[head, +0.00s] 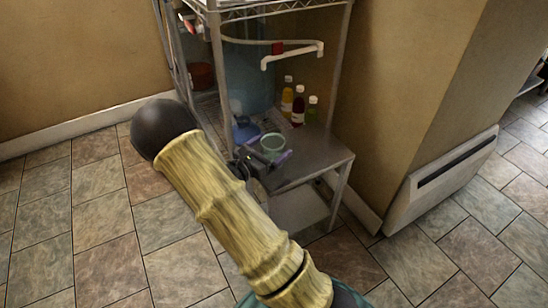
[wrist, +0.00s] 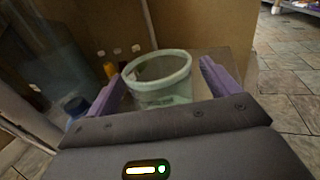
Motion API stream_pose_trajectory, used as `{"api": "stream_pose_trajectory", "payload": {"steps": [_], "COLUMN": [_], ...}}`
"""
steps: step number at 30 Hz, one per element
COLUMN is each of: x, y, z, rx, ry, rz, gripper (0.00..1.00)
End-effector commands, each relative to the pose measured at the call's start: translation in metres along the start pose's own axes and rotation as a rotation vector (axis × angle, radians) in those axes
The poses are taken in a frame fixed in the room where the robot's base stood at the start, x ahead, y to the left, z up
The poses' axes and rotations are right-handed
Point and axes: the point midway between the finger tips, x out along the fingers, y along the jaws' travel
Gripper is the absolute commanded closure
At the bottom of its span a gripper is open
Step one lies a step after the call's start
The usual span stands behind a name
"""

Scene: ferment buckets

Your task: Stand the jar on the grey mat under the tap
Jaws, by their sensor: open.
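The jar (head: 272,142) is a clear, pale green-rimmed vessel standing upright on the metal shelf, near its front. In the wrist view the jar (wrist: 162,92) stands between the two purple fingers of my gripper (wrist: 161,72). The gripper is open, with a finger on each side; whether either touches the glass I cannot tell. In the head view my gripper (head: 266,158) is low at the shelf, partly hidden by my arm. The tap (head: 290,54) is a white pipe with a red part, above the shelf and behind the jar. I cannot clearly make out the grey mat.
Several bottles (head: 298,106) with coloured contents stand at the back of the shelf (head: 318,157). A blue object (head: 243,132) is left of the jar. Rack posts (head: 341,65) frame the space. The shelf's right front is clear. A wall heater (head: 440,180) is to the right.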

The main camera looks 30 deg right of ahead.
Motion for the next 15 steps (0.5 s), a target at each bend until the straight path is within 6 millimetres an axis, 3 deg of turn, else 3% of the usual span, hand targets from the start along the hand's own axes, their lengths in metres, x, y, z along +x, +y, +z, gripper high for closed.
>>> {"api": "stream_pose_trajectory", "payload": {"steps": [4,15], "x": [0.0155,0.0164], "y": [0.0000,0.0003], "z": [-0.0014,0.0003], "rx": [0.001,0.000], "ry": [0.001,0.001], "rz": [0.000,0.001], "gripper": [0.12,0.12]}}
